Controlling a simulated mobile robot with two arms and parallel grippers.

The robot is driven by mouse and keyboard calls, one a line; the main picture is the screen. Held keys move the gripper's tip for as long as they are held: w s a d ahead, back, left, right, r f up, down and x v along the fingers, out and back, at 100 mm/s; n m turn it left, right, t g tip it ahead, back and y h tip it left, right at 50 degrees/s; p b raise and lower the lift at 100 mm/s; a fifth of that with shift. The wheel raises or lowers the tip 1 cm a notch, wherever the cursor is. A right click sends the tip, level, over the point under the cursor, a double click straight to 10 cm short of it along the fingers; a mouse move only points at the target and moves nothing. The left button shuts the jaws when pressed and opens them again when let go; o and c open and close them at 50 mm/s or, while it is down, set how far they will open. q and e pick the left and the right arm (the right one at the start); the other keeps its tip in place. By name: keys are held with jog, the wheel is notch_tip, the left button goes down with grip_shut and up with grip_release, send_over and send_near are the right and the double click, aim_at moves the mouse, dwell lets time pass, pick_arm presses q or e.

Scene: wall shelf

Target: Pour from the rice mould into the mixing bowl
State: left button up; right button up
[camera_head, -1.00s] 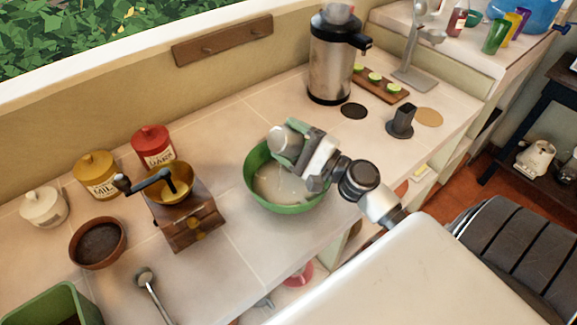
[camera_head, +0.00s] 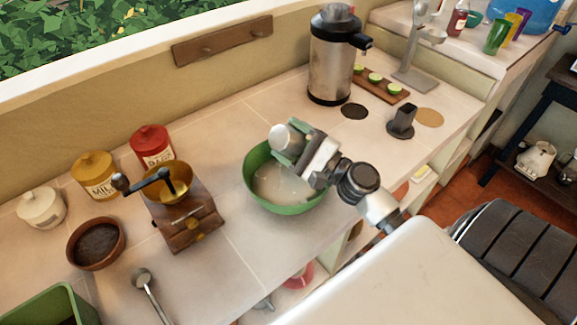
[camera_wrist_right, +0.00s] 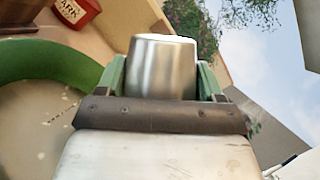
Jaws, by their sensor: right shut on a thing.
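The green mixing bowl (camera_head: 287,208) stands on the tiled counter and holds a pale whitish content with a few small light grains. My right gripper (camera_head: 292,146) is above the back part of the bowl, shut on the silver rice mould (camera_head: 284,138). The mould is tipped on its side over the bowl. In the right wrist view the metal mould (camera_wrist_right: 161,68) sits between the green fingers, with the bowl's green rim (camera_wrist_right: 45,62) to the left. A few light grains show over the bowl there. The mould's inside is hidden. My left gripper is not in view.
A coffee grinder (camera_head: 190,222), a brown bowl (camera_head: 97,243), a spoon (camera_head: 146,285) and lidded jars (camera_head: 96,176) stand left of the bowl. A steel urn (camera_head: 331,62) and a lime board (camera_head: 381,84) are behind right. Counter between bowl and urn is clear.

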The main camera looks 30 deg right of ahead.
jog(key=shift+d+m, duration=0.1)
jog(key=shift+m, duration=0.3)
